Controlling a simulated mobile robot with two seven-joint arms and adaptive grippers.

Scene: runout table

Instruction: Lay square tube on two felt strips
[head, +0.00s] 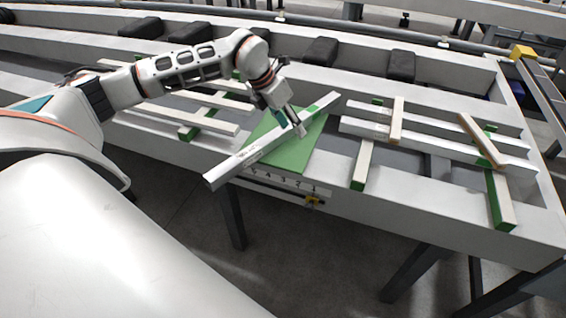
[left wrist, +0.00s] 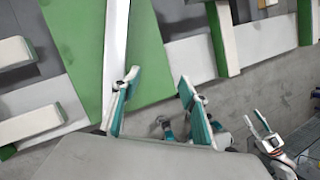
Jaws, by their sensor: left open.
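A long white square tube (head: 240,165) lies diagonally over the green mat (head: 313,145), its near end jutting past the table's front edge. The tube also shows in the left wrist view (left wrist: 116,40). My left gripper (head: 297,127) is at the tube's middle, fingers apart. In the left wrist view, the tube runs down to the left finger of the left gripper (left wrist: 158,100); contact is unclear. My right gripper (left wrist: 254,128) shows there at lower right, fingers apart. Green felt shows on two crosswise bearers, the middle one (head: 361,172) and the right one (head: 500,205).
Long white bars (head: 440,140) lie across the bearers at right, with wood-edged pieces (head: 397,118) on top. More white bars (head: 205,120) lie at left. Dark blocks (head: 320,50) sit along the back rail. The table's front edge drops to the floor.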

